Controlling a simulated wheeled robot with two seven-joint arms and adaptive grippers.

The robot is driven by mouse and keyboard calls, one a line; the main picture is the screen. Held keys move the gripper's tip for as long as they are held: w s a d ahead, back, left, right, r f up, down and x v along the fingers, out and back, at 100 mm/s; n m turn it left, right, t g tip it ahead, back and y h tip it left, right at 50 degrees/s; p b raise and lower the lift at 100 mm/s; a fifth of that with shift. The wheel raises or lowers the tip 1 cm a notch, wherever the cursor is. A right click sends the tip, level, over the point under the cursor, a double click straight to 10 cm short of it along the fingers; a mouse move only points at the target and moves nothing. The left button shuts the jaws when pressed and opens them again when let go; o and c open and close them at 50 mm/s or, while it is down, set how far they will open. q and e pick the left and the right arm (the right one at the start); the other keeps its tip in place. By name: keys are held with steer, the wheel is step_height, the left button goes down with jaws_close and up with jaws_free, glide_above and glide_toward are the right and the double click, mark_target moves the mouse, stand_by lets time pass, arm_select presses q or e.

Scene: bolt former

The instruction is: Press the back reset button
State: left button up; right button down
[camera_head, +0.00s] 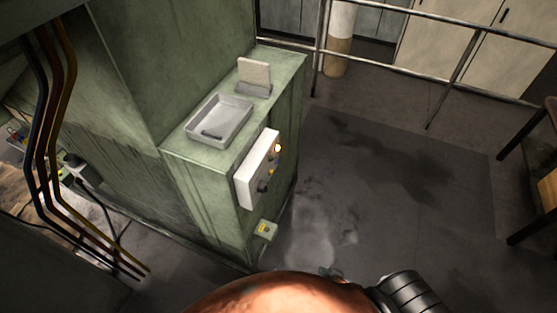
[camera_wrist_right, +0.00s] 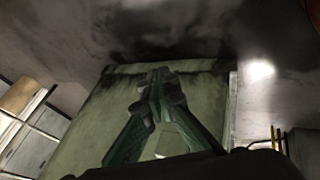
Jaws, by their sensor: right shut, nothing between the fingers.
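A white control panel (camera_head: 257,168) with a lit yellowish lamp and several small knobs or buttons is fixed to the side of the green machine (camera_head: 225,185). A small pale box with a yellow face (camera_head: 264,231) sits lower on the same side, near the floor. I cannot tell which of these is the back reset button. My right gripper (camera_wrist_right: 160,80) shows in the wrist view with its green fingers closed together and empty, in front of a greenish surface. In the head view, only a small dark bit shows above my orange arm part. My left gripper is out of view.
A grey tray (camera_head: 219,121) and an upright pale plate (camera_head: 254,73) stand on the machine's ledge. Cables (camera_head: 64,150) hang at the left. A metal railing (camera_head: 455,75) runs along the back. The dark floor (camera_head: 400,180) right of the machine is open.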

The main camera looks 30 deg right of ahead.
mark_target(277, 162)
steer(key=w+d+r+n+t+p, duration=0.2)
steer(key=w+r+n+t, duration=0.15)
steer(key=w+r, duration=1)
steer(key=w+r+n+t+p, duration=0.1)
steer(key=w+r+n, duration=0.3)
steer(key=r, duration=0.7)
steer(key=w+r+n+t+p, duration=0.2)
steer(key=w+r+n, duration=0.2)
steer(key=r, duration=0.6)
steer(key=w+r+n+t+p, duration=0.1)
steer(key=w+r+n, duration=0.3)
steer(key=r, duration=0.7)
steer(key=shift+w+d+r+t, duration=0.35)
steer(key=shift+w+t, duration=0.4)
steer(key=shift+w, duration=0.4)
steer(key=shift+n, duration=0.25)
steer(key=w+a+p, duration=0.1)
steer(key=w+a, duration=0.4)
steer(key=w, duration=0.1)
steer(key=shift+w+a, duration=0.35)
steer(key=shift+w+a, duration=0.3)
